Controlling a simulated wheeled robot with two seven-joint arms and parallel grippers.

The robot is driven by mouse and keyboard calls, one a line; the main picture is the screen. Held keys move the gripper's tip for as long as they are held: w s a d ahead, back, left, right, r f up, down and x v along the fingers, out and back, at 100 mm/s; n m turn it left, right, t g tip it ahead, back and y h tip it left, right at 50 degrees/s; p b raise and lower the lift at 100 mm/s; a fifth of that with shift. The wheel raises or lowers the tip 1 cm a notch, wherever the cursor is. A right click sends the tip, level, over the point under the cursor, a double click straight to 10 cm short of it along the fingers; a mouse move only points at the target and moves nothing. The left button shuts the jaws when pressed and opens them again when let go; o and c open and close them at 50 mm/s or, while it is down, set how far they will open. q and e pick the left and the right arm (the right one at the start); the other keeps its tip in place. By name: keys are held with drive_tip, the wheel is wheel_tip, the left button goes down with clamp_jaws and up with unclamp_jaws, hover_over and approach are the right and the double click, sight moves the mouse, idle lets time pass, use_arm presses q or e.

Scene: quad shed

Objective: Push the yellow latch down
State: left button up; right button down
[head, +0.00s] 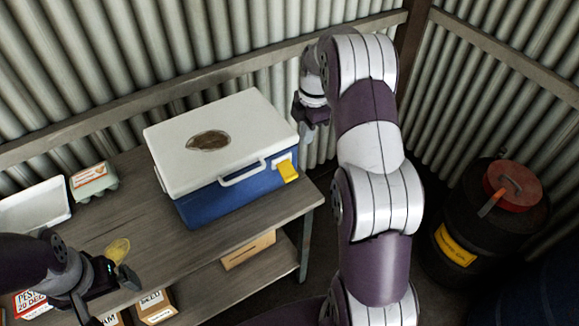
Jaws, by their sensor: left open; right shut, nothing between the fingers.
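The yellow latch (287,171) is on the front of a blue cooler (225,197) with a white lid (190,145), near its right end. The latch sticks out and slopes downward from a pale mount. The lid looks closed. My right gripper (304,122) is shut and empty, just beyond the cooler's right end and apart from the latch; my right arm partly hides it. My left gripper (126,264) is open at the lower left, over the front of the workbench, far from the latch.
The cooler stands on a wooden workbench (150,225). An egg carton (92,181), a white tray (35,208) and a yellowish item (118,247) are at the left. Boxes (154,307) sit below. A black drum (480,235) stands right. Corrugated walls close the back.

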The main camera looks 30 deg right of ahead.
use_arm(q)
wheel_tip(320, 180, up, 3)
drive_tip(key=shift+r+p, duration=0.1)
drive_tip(key=shift+p, duration=0.7)
use_arm(e)
drive_tip(key=r, duration=0.3)
drive_tip(key=shift+d+r, duration=0.15)
drive_tip(key=shift+d, duration=0.05)
